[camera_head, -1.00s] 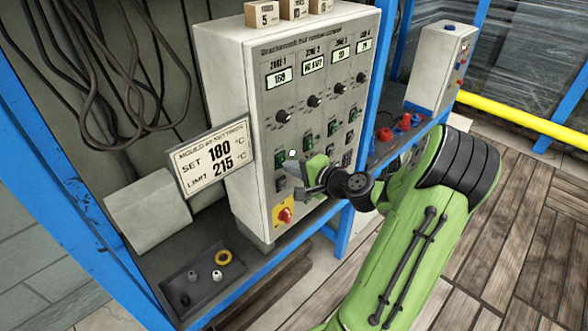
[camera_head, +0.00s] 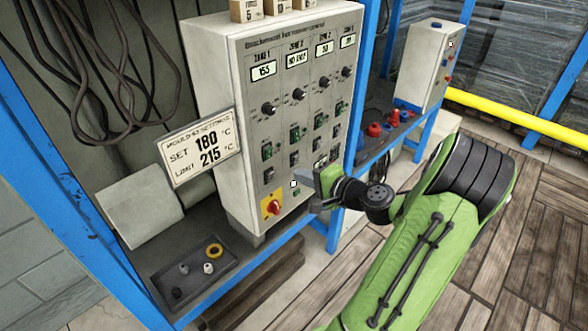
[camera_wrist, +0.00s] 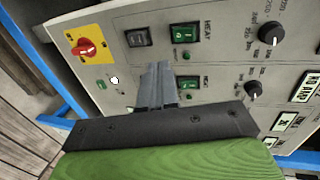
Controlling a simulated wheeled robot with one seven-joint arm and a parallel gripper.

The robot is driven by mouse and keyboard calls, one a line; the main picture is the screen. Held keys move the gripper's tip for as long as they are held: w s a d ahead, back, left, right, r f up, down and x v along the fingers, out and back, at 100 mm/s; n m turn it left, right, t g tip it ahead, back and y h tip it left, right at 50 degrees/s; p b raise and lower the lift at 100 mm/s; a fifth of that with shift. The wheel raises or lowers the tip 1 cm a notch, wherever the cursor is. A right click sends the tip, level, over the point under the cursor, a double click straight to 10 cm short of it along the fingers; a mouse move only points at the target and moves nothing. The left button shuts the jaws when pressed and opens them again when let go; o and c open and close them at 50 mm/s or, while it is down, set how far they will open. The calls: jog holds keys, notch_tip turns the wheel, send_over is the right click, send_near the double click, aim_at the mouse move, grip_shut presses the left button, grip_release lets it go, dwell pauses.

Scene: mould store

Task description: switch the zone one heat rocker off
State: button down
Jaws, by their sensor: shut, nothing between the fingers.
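The grey control cabinet (camera_head: 240,120) has several zone columns. The zone one heat rocker (camera_head: 267,151) is the green-faced switch in the leftmost column, below that column's knob; in the wrist view the zone one heat rocker (camera_wrist: 184,32) is in the upper row. I cannot tell which end of it is pressed in. My gripper (camera_head: 313,180) is shut and empty, in front of the lower panel, right of and below this rocker. In the wrist view the fingertips (camera_wrist: 158,66) lie below and left of the rocker, apart from it. They partly cover the panel beside the zone two rocker (camera_wrist: 187,83).
A red rotary switch on a yellow plate (camera_head: 272,207) is at the panel's lower left. A settings card (camera_head: 200,150) stands left of the cabinet. A dark tray (camera_head: 190,275) with small parts is on the shelf. A second cabinet (camera_head: 430,65) stands at right.

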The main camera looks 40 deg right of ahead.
jog(key=v, duration=0.2)
jog(key=f+v, duration=0.1)
jog(key=v, duration=0.2)
jog(key=shift+s, duration=0.3)
